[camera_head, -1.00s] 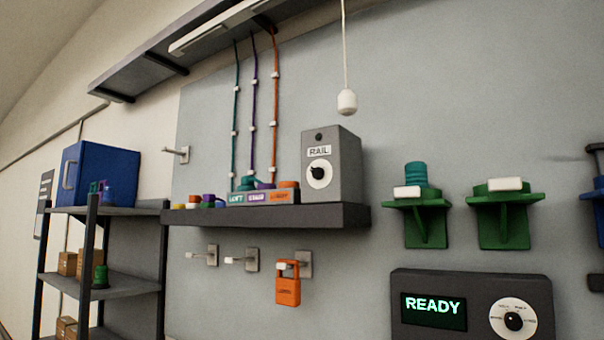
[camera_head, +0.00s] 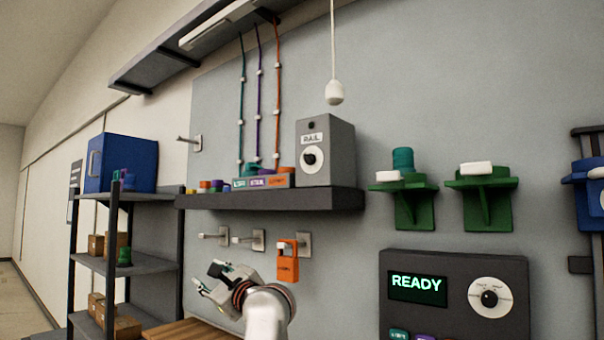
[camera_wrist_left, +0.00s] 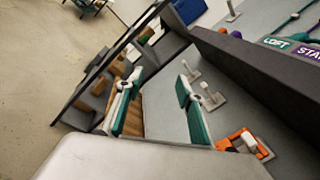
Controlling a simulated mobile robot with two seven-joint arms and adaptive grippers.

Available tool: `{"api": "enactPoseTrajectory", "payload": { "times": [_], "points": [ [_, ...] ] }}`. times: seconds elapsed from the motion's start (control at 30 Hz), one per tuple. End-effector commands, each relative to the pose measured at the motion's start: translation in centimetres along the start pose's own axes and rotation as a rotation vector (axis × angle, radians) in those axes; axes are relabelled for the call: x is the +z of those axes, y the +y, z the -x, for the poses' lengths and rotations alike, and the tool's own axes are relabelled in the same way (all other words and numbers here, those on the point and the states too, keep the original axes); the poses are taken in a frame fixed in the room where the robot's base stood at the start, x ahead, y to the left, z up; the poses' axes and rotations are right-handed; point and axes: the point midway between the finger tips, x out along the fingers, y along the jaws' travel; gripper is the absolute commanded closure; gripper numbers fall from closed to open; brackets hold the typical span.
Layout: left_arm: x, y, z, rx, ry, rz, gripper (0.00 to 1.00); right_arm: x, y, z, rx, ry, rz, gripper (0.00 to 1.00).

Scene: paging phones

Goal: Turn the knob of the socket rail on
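The grey rail box (camera_head: 327,135) stands on the dark wall shelf (camera_head: 270,200). Its front has a label and a black knob (camera_head: 309,158) on a white dial. The socket rail (camera_head: 262,181), with teal, purple and orange sections, sits left of the box; part of it shows in the left wrist view (camera_wrist_left: 295,50). My left gripper (camera_head: 207,278) is below and left of the shelf, away from the knob. In the left wrist view its teal-padded fingers (camera_wrist_left: 159,80) are apart with nothing between them. My right gripper is not in view.
A pull cord (camera_head: 334,92) hangs near the box.

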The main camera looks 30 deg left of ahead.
Motion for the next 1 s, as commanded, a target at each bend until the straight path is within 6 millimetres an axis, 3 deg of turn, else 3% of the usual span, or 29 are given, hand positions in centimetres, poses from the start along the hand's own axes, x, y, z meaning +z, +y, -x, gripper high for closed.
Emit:
{"api": "enactPoseTrajectory", "payload": {
  "times": [0.1,0.23,0.37,0.5,0.6,0.73,0.83,1.0],
  "points": [
    [0.9,-3.3,-0.7,0.043,0.252,0.387,0.62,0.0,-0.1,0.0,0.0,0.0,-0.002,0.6],
    [2.4,-8.6,1.0,0.06,0.557,0.767,0.62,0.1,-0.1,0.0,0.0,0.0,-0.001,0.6],
    [6.2,-15.1,5.0,0.047,0.889,1.085,0.62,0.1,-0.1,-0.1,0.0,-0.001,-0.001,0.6],
    [12.2,-20.4,10.3,0.011,1.216,1.308,0.62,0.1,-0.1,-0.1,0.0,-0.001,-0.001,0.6],
    [16.0,-22.4,13.4,-0.015,1.392,1.392,0.62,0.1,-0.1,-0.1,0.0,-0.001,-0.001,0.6],
    [19.0,-23.6,15.9,-0.037,1.526,1.437,0.62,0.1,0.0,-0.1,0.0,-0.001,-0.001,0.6],
    [19.5,-24.2,16.6,-0.042,1.562,1.444,0.62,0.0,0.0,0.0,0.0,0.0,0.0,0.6],
    [18.4,-25.8,16.3,-0.042,1.566,1.442,0.62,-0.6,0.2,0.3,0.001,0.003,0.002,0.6]
  ]
}}
